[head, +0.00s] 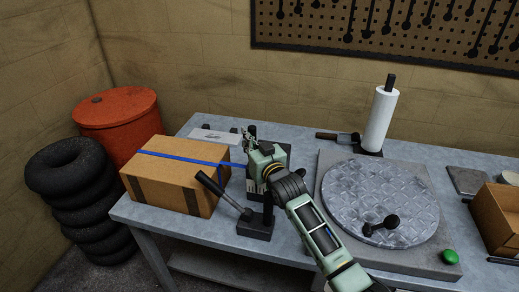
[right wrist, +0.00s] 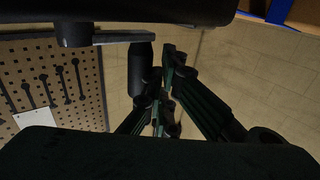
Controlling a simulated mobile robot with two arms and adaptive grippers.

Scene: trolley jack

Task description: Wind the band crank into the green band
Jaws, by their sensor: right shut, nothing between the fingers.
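The band crank shows in the right wrist view as a grey arm (right wrist: 125,37) with a black handle (right wrist: 142,70). In the head view my right gripper and wrist largely hide it. A blue band (head: 185,157) runs over the cardboard box (head: 175,183) toward the dark stand beside my gripper. I cannot make out a green band marking in either view. My right gripper (head: 249,138) is above the table, right of the box. Its fingers (right wrist: 166,95) are shut and empty, close beside the crank handle; contact cannot be told. My left gripper is not in view.
A dark lever (head: 222,193) slants up left from a black base (head: 255,226). To the right are a round metal plate (head: 375,195) with a black knob, a green button (head: 449,257), a white roll (head: 380,118) and an open carton (head: 492,218). Tyres (head: 75,180) and an orange drum (head: 120,115) stand left.

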